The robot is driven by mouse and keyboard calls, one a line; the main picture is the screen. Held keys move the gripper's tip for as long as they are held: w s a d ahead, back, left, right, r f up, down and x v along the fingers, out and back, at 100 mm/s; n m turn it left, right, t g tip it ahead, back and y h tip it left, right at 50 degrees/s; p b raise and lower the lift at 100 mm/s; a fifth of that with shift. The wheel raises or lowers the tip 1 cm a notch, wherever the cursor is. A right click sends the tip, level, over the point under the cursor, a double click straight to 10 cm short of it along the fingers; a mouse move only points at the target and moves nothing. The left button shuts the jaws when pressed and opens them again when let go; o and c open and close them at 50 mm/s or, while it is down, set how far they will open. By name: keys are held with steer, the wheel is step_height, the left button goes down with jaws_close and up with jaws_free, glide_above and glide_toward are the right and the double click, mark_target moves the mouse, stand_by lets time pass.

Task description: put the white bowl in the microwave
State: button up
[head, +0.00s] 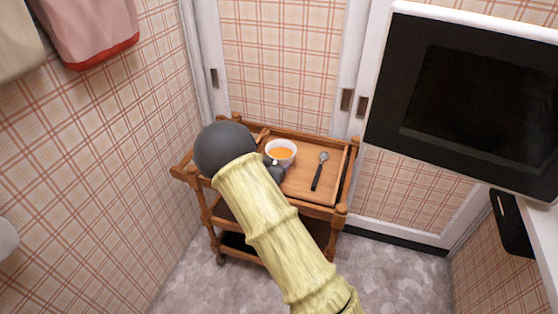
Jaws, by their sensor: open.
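The white bowl (290,145), with something orange inside, stands upright on the top of a wooden cart. The microwave (453,105) is at the upper right, with a dark front and a white casing; its door looks shut. My gripper (276,173) shows only as a small dark part beside the near left side of the bowl. My arm hides most of it, and I cannot tell whether it touches the bowl.
The wooden cart (327,211) has a raised rim around its top. A dark spoon (319,171) lies right of the bowl. Pink and beige towels (95,30) hang at the upper left. Grey floor (390,272) is clear right of the cart.

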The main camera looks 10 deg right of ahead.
jaws_close()
stand_by(0.4)
steer(key=shift+r, duration=0.2)
step_height(320, 180, up, 10)
steer(key=p, duration=0.2)
steer(key=shift+f+p, duration=0.15)
steer(key=shift+p, duration=0.15)
stand_by(0.6)
stand_by(0.7)
